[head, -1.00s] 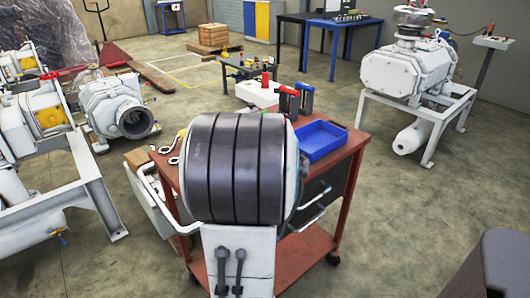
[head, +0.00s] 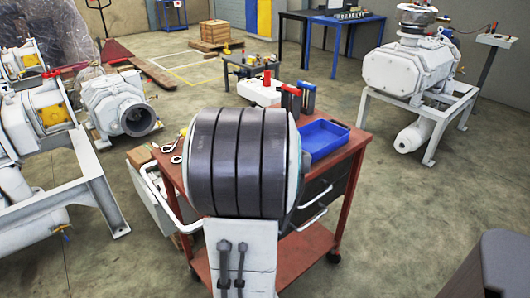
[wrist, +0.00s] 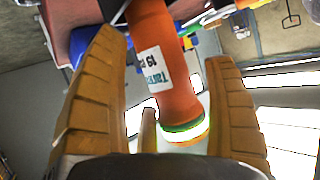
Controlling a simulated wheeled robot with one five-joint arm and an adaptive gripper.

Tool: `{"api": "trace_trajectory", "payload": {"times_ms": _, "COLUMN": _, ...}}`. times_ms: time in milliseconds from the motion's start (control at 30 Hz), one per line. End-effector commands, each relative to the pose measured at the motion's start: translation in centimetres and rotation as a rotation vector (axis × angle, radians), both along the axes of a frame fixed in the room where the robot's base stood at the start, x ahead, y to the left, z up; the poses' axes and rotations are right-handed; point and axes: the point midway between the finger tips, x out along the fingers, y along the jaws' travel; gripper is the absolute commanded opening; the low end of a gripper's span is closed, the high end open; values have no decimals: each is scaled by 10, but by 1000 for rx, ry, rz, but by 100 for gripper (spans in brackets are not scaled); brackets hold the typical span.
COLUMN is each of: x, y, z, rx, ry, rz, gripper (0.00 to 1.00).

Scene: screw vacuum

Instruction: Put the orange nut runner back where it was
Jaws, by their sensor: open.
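The orange nut runner (wrist: 160,55) shows close up in the wrist view, a thick orange cylinder with a white label and a pale, green-edged ring at its lower end. My gripper (wrist: 166,50) has its two ridged tan fingers spread, one on each side of the nut runner. I see a gap on the right; whether either finger touches it is unclear. In the head view my own arm hides the gripper, and I cannot make out the nut runner there. The red tool trolley (head: 335,160) stands behind my arm.
Large white pumps stand left (head: 118,104) and right (head: 405,68).

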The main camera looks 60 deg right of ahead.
Motion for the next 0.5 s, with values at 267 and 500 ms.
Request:
{"api": "trace_trajectory", "payload": {"times_ms": 267, "x": -16, "y": 33, "z": 23, "rx": -4, "ry": -2, "rz": 0, "gripper": 78}}
{"api": "trace_trajectory", "payload": {"times_ms": 500, "x": -31, "y": 64, "z": 38, "rx": -4, "ry": -2, "rz": 0, "gripper": 78}}
